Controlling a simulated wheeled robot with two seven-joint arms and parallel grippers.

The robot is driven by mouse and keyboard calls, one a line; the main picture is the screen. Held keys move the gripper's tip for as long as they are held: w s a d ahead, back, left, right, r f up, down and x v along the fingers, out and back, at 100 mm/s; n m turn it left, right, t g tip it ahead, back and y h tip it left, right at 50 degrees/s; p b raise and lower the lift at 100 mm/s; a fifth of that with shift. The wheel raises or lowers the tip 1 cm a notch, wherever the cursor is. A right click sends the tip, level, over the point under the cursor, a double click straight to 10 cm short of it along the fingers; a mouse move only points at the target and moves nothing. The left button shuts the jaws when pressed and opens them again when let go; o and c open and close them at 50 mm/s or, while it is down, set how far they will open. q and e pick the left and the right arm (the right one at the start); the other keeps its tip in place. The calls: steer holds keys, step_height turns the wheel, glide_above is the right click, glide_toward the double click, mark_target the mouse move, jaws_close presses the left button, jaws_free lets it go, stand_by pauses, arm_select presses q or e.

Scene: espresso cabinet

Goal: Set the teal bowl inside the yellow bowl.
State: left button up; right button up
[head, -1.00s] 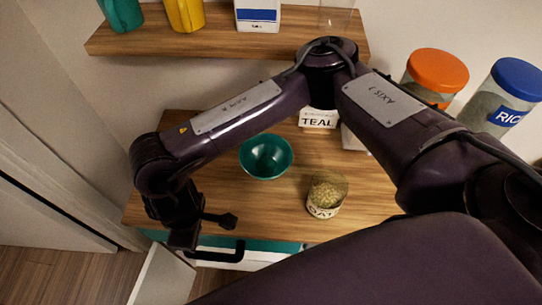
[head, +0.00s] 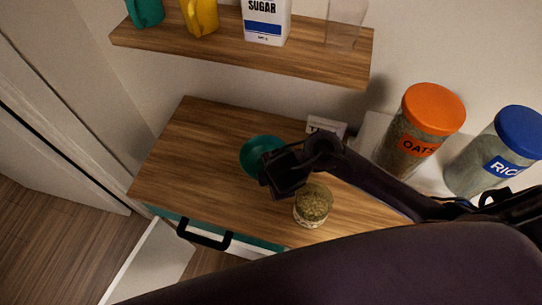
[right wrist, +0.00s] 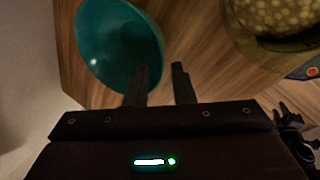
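The teal bowl (head: 260,152) stands upright on the wooden counter, and its open inside shows in the right wrist view (right wrist: 112,40). My right gripper (head: 270,180) is at the bowl's near right side and hides part of it. In the right wrist view the gripper's two fingers (right wrist: 162,68) are apart with nothing held between them. The left finger in that view overlaps the bowl's lower edge; I cannot tell whether it touches. No yellow bowl shows in these frames. My left gripper is not in view.
A jar of grains (head: 313,205) stands close right of my gripper. Oats (head: 420,130) and rice (head: 492,160) jars stand at the right. The counter's left part (head: 190,140) is clear.

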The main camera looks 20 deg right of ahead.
steer(key=shift+d+f, duration=0.2)
steer(key=shift+f, duration=0.3)
steer(key=b+x, duration=0.3)
steer(key=x, duration=0.3)
steer(key=shift+w+d+f+b, duration=0.15)
steer(key=shift+w+f+b, duration=0.1)
steer(key=shift+w+b, duration=0.1)
jaws_close()
